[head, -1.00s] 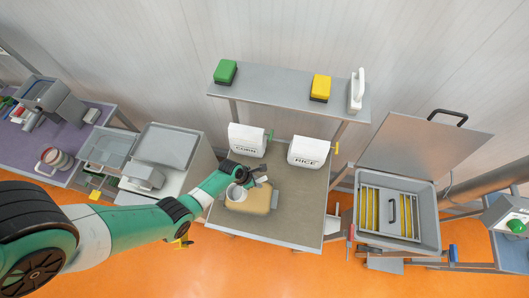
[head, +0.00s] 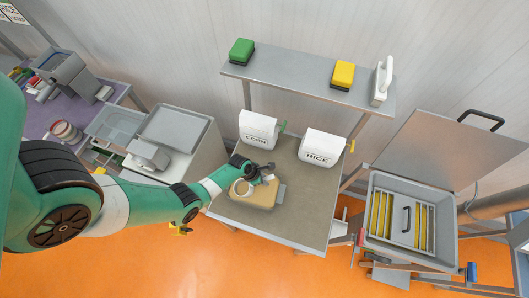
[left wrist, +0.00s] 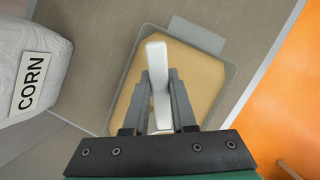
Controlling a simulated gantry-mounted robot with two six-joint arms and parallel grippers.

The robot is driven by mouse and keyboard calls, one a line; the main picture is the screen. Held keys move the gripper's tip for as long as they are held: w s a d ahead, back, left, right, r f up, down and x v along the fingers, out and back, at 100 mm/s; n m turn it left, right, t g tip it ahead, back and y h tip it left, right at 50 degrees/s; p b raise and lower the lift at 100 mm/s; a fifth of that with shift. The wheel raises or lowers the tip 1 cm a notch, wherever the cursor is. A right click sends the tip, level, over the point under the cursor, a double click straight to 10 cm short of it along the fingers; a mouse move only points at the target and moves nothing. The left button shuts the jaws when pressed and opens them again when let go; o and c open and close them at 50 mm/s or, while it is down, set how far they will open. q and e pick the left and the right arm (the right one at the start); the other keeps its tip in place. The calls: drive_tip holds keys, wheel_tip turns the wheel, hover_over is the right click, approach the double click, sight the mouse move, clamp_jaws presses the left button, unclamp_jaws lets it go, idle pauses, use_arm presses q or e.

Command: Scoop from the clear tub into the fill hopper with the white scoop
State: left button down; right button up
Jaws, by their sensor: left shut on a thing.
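The clear tub (head: 281,195), a shallow greyish tray filled with tan material, stands on the middle table. My left gripper (head: 268,172) is over the tub and shut on the handle of the white scoop (head: 242,188). In the left wrist view the white handle (left wrist: 158,85) stands between the two grey fingers, with the tub (left wrist: 228,85) and its tan contents behind. The scoop's bowl is at the tub's left side in the head view, low over or in the contents; its depth is unclear. I cannot tell surely which machine is the fill hopper. My right gripper is not in view.
Bags marked CORN (head: 258,130) and RICE (head: 321,148) stand behind the tub. A shelf (head: 305,84) spans above them. A grey machine with trays (head: 176,130) stands to the left, and an open lidded bin (head: 446,218) to the right. The table's front right is clear.

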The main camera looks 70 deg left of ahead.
use_arm(q)
drive_tip(key=shift+s+a+f+b, duration=0.1)
drive_tip(key=shift+s+f+b, duration=0.25)
drive_tip(key=shift+f, duration=0.25)
drive_tip(key=shift+s+d+f+b, duration=0.1)
drive_tip(key=shift+s+f+b, duration=0.2)
drive_tip(key=shift+f+b, duration=0.25)
drive_tip(key=shift+s+a+f+b, duration=0.1)
drive_tip(key=shift+s+f+b, duration=0.2)
drive_tip(key=shift+f, duration=0.35)
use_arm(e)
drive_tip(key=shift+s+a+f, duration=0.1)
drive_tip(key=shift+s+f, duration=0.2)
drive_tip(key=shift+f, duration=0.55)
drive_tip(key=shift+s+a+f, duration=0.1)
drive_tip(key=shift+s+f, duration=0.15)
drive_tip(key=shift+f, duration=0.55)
use_arm(q)
drive_tip(key=shift+r, duration=0.1)
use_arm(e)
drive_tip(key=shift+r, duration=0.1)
